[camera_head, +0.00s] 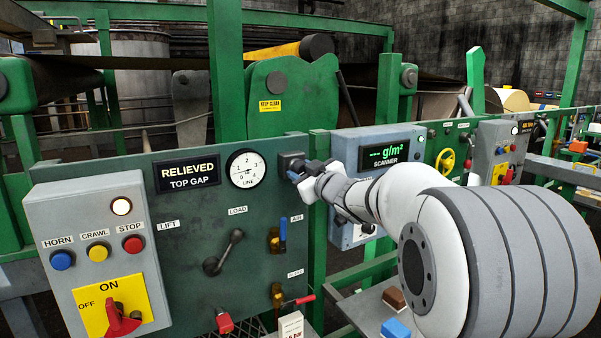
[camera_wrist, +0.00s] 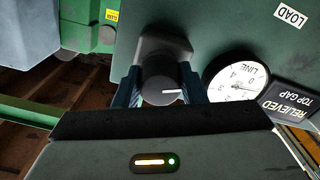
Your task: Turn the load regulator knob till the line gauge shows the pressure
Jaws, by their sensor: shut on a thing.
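The dark round load regulator knob (camera_wrist: 160,82) sits between my gripper's two blue fingers in the wrist view, with a white pointer mark on its face. In the head view my gripper (camera_head: 297,172) reaches the knob's grey mount (camera_head: 289,159) at the panel's upper right and covers most of the knob. My gripper (camera_wrist: 160,90) is shut on the knob. The round white line gauge (camera_head: 246,169) is just left of the knob. Its scale runs from 0 to 4, and its thin needle is too small to read exactly. The gauge (camera_wrist: 236,84) appears upside down in the wrist view.
A display (camera_head: 188,173) left of the gauge reads RELIEVED, TOP GAP. Below are a black LOAD lever (camera_head: 223,252), a blue-handled AIR valve (camera_head: 283,233) and a red-handled valve (camera_head: 297,300). A partly cut-off white tag (camera_head: 291,327) ends in "bar". A scanner box (camera_head: 356,232) stands behind my arm.

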